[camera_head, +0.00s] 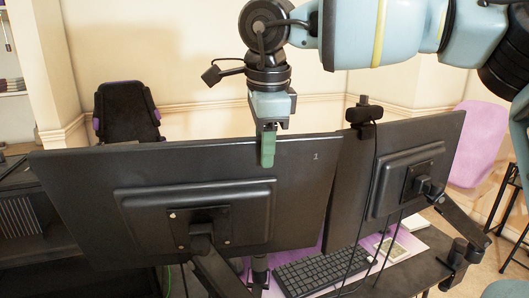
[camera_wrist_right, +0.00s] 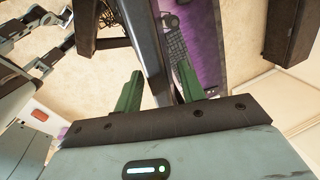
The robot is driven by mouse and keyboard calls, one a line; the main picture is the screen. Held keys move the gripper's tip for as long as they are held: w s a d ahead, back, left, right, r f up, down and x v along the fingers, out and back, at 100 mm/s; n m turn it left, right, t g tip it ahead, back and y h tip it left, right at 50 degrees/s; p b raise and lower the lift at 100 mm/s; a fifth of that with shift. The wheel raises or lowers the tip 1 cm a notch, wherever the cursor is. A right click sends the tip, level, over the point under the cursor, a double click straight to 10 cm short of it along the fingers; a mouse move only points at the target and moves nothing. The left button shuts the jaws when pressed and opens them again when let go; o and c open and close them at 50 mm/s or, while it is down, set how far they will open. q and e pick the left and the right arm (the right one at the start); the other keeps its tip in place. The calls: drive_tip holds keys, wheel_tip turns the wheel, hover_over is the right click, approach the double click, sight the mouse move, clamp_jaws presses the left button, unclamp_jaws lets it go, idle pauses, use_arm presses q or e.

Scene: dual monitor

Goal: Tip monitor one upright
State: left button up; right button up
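Monitor one (camera_head: 95,174), a black screen with a small "1" near its upper right corner, shows its back and leans in the head view. Its arm mount (camera_head: 200,232) is on the middle of the back. My right gripper (camera_head: 268,147) points down over its top edge, with one green finger in front of the back. The right wrist view shows the two green fingers (camera_wrist_right: 158,90) apart, the monitor's edge (camera_wrist_right: 153,55) between them. A gap shows at the left finger; contact at the right finger is unclear. My left gripper is not in view.
A second monitor (camera_head: 430,138) on its own arm (camera_head: 460,225) stands close at the right, with a webcam (camera_head: 364,114) on top. A keyboard (camera_head: 320,272) lies behind on the desk. Cables hang between the monitors. A dark chair (camera_head: 126,112) stands beyond.

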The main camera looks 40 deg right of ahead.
drive_tip(key=shift+x, duration=1.1)
clamp_jaws()
